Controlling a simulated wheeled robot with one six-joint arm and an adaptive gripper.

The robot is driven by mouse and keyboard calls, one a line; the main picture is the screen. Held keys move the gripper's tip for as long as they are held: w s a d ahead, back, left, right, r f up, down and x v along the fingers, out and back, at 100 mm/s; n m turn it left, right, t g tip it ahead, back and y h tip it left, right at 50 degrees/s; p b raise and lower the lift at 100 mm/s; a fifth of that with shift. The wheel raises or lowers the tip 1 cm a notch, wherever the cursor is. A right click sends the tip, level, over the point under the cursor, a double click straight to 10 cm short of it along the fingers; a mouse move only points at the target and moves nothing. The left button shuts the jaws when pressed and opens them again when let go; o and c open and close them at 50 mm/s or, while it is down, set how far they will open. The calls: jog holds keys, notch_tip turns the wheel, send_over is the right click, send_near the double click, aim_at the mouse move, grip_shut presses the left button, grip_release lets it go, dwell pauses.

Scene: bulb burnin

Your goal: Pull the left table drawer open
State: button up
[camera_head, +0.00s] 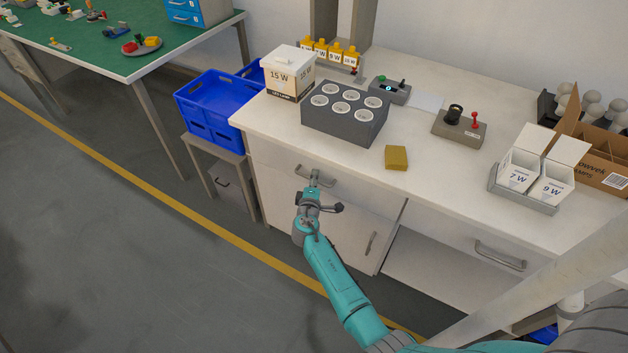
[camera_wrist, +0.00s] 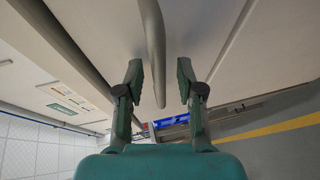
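The left table drawer (camera_head: 272,158) is the white front under the left part of the worktop. It looks shut, though my gripper hides part of it. Its curved grey handle (camera_head: 301,171) shows beside my gripper (camera_head: 315,182). In the wrist view, the handle (camera_wrist: 154,50) runs between the two fingertips of my gripper (camera_wrist: 160,80). The fingers are apart, with a visible gap on each side of the handle. They do not appear to touch it.
A cupboard door (camera_head: 350,232) with a handle is below the drawer. A right drawer handle (camera_head: 500,256) is farther right. A blue crate (camera_head: 215,105) sits on a stand left of the table. Open floor (camera_head: 130,230) lies in front.

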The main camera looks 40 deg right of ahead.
grip_shut()
dwell(0.3)
jog(key=s+a, duration=0.3)
jog(key=a, duration=0.7)
jog(key=s+a, duration=0.4)
jog(key=a, duration=0.5)
jog(key=s+a, duration=0.3)
jog(key=a, duration=0.7)
jog(key=shift+s+a, duration=0.35)
jog(key=shift+s, duration=0.05)
grip_release()
